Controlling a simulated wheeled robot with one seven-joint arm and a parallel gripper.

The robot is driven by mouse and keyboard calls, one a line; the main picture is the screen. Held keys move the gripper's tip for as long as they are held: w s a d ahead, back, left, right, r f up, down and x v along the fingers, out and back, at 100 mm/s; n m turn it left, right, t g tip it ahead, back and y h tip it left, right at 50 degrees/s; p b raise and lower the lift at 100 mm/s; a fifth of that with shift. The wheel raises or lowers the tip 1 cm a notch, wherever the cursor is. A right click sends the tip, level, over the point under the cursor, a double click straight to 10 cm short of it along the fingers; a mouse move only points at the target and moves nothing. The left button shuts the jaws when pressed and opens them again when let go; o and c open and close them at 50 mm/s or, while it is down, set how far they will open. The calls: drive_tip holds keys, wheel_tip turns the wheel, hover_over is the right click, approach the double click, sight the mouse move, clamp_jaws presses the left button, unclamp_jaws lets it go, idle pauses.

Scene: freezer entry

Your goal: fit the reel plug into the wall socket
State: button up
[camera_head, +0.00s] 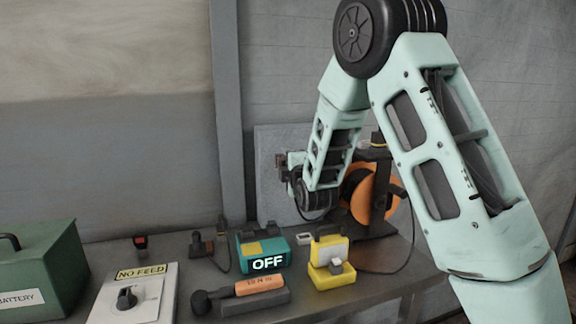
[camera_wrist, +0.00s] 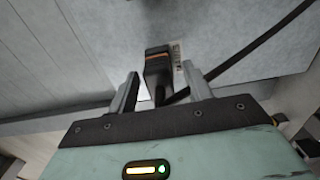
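The reel plug (camera_wrist: 157,72), a dark block with an orange band, shows ahead in the wrist view. My gripper (camera_wrist: 160,82) is open, with a finger on each side of it and gaps between. A black cable (camera_wrist: 240,55) runs from near the plug to the upper right. The plug's front end meets the grey wall panel area; the socket itself is hidden, so I cannot tell how deep it sits. In the head view my gripper (camera_head: 286,172) is at the wall panel (camera_head: 267,145), largely hidden by my arm. The orange cable reel (camera_head: 384,190) stands to its right.
The bench (camera_head: 225,296) holds a green battery box (camera_head: 55,265), a NO FEED switch box (camera_head: 135,295), a teal OFF box (camera_head: 263,250), a yellow device (camera_head: 330,260) and an orange-handled tool (camera_head: 255,285). A post (camera_head: 227,120) stands left of the panel.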

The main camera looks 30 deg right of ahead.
drive_tip(key=o, duration=0.6)
drive_tip(key=shift+s, duration=0.15)
drive_tip(key=b+v, duration=0.1)
drive_tip(key=v, duration=0.5)
drive_tip(key=shift+s+b, duration=0.3)
drive_tip(key=shift+s, duration=0.05)
idle(0.7)
drive_tip(key=shift+a, duration=0.1)
